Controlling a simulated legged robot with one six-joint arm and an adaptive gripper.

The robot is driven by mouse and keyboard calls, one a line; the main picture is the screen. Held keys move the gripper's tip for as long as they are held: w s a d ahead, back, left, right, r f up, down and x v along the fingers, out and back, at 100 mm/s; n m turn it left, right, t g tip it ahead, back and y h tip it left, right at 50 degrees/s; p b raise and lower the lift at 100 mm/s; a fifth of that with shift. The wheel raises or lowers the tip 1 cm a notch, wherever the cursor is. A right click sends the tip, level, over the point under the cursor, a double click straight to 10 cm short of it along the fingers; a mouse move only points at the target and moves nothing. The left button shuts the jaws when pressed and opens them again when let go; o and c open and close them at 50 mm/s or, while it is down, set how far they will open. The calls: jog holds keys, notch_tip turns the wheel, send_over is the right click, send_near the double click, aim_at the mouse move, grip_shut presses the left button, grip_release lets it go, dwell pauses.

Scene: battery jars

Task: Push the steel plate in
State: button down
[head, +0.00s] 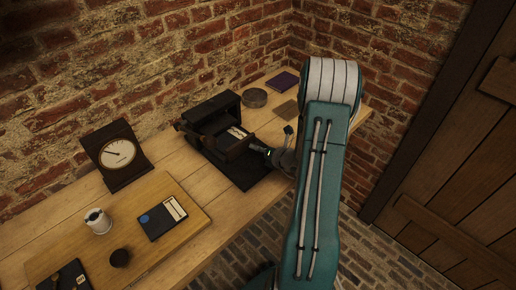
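A dark box-like apparatus (211,118) stands on a dark mat (247,176) on the wooden bench, with a raised back and an open front section. A small dark and cream flat piece (237,133) shows in its front right part. I cannot tell for sure which part is the steel plate. My gripper (261,151) is at the apparatus's front right side, close to its lower edge. It is small and partly hidden by my arm, so contact and finger opening cannot be made out.
A dial gauge (118,153) stands at left. A wooden board (187,232) holds a white jug (98,221), a dark cup (120,258) and a dark card (157,222). A round tin (254,98), a flat square (287,111) and a purple book (283,82) lie behind. Brick walls bound the bench.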

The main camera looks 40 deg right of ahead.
aim_at(238, 134)
jog(key=w, duration=0.8)
jog(key=shift+w+a, duration=0.15)
jog(key=c, duration=0.7)
grip_release()
jog(key=shift+f, duration=0.1)
jog(key=shift+w, duration=0.1)
jog(key=v, duration=1.2)
jog(key=shift+f, duration=0.15)
